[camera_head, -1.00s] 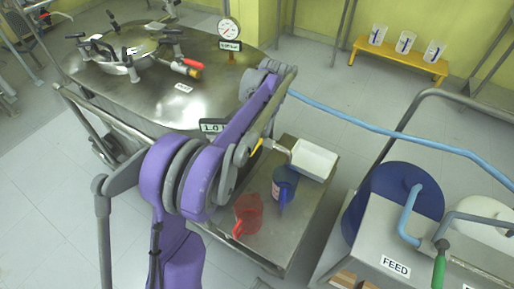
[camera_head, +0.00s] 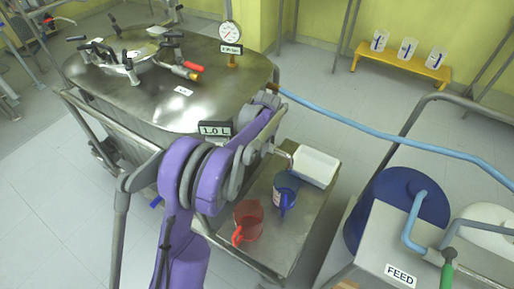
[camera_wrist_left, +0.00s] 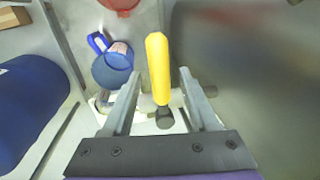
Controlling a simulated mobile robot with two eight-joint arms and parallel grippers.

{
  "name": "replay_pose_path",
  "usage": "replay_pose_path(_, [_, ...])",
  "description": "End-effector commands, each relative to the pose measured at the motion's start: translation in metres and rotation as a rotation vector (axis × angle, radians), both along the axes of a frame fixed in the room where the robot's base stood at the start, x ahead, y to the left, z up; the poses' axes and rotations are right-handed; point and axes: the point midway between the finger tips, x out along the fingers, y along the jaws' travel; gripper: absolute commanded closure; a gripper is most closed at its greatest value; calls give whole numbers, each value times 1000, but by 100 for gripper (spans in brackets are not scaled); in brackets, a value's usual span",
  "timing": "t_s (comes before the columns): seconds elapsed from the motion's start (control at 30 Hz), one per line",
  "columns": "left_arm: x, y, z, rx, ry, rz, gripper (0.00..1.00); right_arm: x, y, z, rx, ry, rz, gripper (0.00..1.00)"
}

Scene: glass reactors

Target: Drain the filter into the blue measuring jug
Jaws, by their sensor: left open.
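The filter is a wide steel vessel (camera_head: 165,85) at the upper left in the head view, with a 1.0 L display (camera_head: 215,129) at its front edge. The blue measuring jug (camera_head: 286,194) stands on a steel shelf beside it, and also shows at the upper left in the left wrist view (camera_wrist_left: 112,68). A yellow lever handle (camera_wrist_left: 158,65) with a dark end is in the left wrist view. My left gripper (camera_wrist_left: 160,74) is open, with its fingers on either side of the handle's lower part; contact cannot be told. My arm hides this spot in the head view. My right gripper is not in view.
A red jug (camera_head: 249,222) stands on the shelf (camera_head: 290,238) next to the blue jug. A white tray (camera_head: 315,166) is at the shelf's far end. A blue drum (camera_head: 412,190) and FEED cart (camera_head: 440,240) stand to the right. A blue hose (camera_head: 370,130) runs behind.

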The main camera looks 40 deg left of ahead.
Motion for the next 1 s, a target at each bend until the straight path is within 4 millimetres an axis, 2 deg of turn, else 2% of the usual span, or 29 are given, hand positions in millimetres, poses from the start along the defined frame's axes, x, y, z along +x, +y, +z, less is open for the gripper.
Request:
replay_pose_path(0.13, [0,0,0,0,0,0,42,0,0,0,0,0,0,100])
replay_pose_path(0.4, [0,0,1,0,0,0,91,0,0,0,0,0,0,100])
replay_pose_path(0.47, [0,0,1,0,0,0,100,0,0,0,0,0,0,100])
replay_pose_path(1.0, [0,0,1,0,0,0,100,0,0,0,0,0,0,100])
